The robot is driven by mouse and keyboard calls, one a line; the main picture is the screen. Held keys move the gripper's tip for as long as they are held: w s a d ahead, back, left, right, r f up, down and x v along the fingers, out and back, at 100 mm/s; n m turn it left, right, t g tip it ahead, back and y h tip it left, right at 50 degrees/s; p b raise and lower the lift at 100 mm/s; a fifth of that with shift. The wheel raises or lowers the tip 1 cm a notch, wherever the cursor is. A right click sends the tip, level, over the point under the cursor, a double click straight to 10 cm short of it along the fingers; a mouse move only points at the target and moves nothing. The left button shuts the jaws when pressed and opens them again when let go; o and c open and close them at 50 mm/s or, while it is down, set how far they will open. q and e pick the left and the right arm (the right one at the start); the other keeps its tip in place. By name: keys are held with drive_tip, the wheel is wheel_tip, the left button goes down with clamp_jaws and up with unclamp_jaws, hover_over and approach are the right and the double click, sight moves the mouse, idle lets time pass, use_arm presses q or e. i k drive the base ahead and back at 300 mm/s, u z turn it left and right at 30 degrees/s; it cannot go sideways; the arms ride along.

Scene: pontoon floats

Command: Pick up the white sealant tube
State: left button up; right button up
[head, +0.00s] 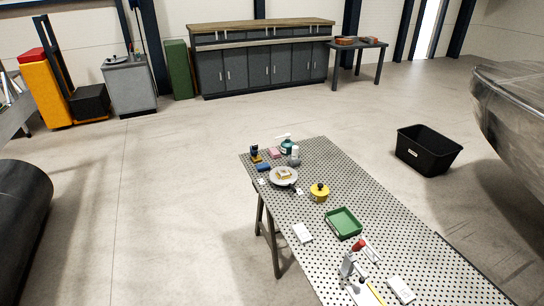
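I cannot tell for certain which item is the white sealant tube. A small upright white item (295,151) stands at the far end of the perforated metal table (338,174), next to a teal spray bottle (286,146). A pale upright item (347,264) stands at the near end, beside a red-topped item (359,246). Neither of my grippers is in view.
A black crate (429,158) stands on the floor at right.

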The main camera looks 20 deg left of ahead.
sight(295, 151)
drive_tip(key=u, duration=1.4)
drive_tip(key=i, duration=1.6)
